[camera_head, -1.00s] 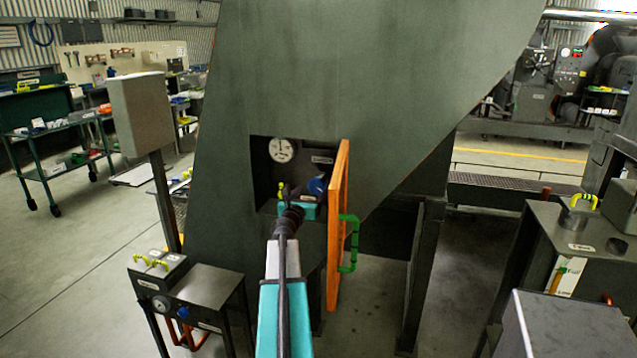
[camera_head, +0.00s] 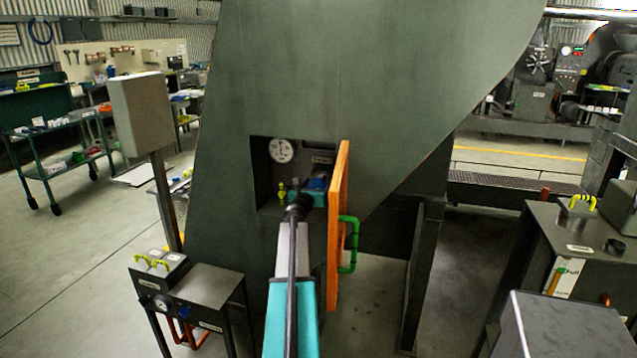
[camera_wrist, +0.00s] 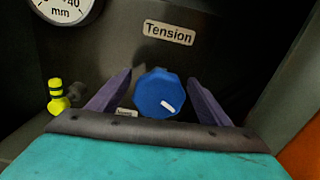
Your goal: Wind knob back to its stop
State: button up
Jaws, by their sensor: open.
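The blue knob (camera_wrist: 159,93) has flat facets and a white pointer mark aimed to the lower right. It sits below a "Tension" label (camera_wrist: 168,32) inside the recess. My gripper (camera_wrist: 158,85) is open, with one purple finger on each side of the knob and a visible gap on both sides. I cannot tell how far the fingertips reach along the knob's depth. In the head view the knob (camera_head: 317,182) shows only partly, behind my arm's end.
A round gauge (camera_head: 281,150) is at the recess's upper left. A yellow-green fitting (camera_wrist: 57,97) stands left of my gripper. An orange door (camera_head: 339,225) with a green handle (camera_head: 350,245) stands open at the recess's right side, close to my arm.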

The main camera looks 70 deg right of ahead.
jog(key=shift+d, duration=0.85)
